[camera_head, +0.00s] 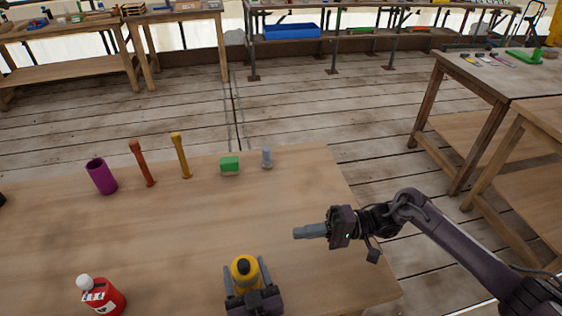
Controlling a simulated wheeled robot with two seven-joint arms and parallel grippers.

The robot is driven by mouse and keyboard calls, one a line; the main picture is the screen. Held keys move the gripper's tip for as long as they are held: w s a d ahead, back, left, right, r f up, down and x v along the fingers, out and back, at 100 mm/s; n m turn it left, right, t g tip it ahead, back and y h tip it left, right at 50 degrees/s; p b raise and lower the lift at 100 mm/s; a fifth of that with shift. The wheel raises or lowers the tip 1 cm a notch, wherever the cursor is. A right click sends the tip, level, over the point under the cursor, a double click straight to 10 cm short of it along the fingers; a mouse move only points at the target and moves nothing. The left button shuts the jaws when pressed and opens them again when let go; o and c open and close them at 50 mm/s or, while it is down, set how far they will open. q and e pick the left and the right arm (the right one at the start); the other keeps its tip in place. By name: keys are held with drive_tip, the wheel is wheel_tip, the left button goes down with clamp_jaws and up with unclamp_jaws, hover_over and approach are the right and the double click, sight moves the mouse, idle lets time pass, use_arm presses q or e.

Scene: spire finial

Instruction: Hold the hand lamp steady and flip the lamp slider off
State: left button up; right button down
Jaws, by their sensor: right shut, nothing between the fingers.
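The hand lamp, a yellow body with a black top (243,272), stands upright near the front edge of the table. My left gripper (246,275) comes from the bottom edge, with one grey finger along each side of the lamp, and appears shut on it. The lower part of the lamp is hidden by the gripper. The slider is too small to make out. My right gripper (297,233) is shut and empty, its fingers pointing left over the table, to the right of and beyond the lamp, apart from it.
On the wooden table (200,235) stand a purple cup (101,177), an orange post (142,163), a yellow post (181,156), a green block (230,166) and a small grey piece (267,157). A red bottle (102,297) stands front left. The table's middle is clear.

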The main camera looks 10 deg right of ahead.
use_arm(q)
drive_tip(key=shift+o, duration=1.3)
drive_tip(key=shift+s, duration=0.15)
